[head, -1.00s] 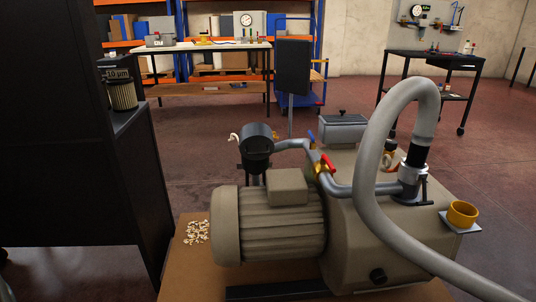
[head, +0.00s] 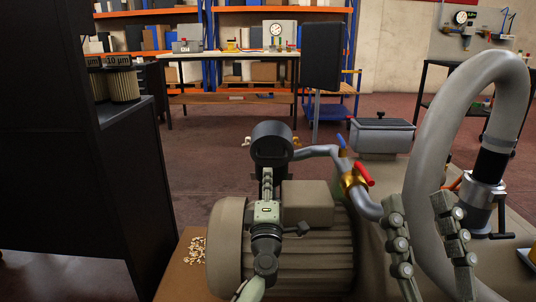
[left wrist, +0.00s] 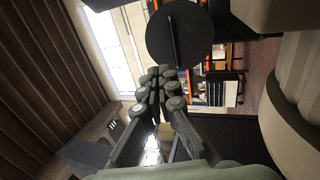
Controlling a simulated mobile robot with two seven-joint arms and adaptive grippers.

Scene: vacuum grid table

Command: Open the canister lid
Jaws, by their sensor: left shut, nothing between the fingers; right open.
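The black canister (head: 271,145) sits at the end of the grey pipe, left of the red and blue valve handles. A round black disc (left wrist: 180,34) with a straight bar across it shows in the left wrist view, beyond my fingertips; it appears to be part of the canister. My left gripper (head: 267,175) is shut and empty, its fingertips overlapping the canister's lower part in the head view; I cannot tell if they touch. Its shut fingers also show in the left wrist view (left wrist: 162,75). My right gripper (head: 422,198) is open and empty, right of the valves.
The ribbed pump motor (head: 325,255) lies below the canister. A thick grey hose (head: 417,150) loops up close to my right gripper. A dark cabinet (head: 60,190) stands at left, with filter cartridges (head: 123,84) on its ledge. Pale bits (head: 197,250) lie left of the motor.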

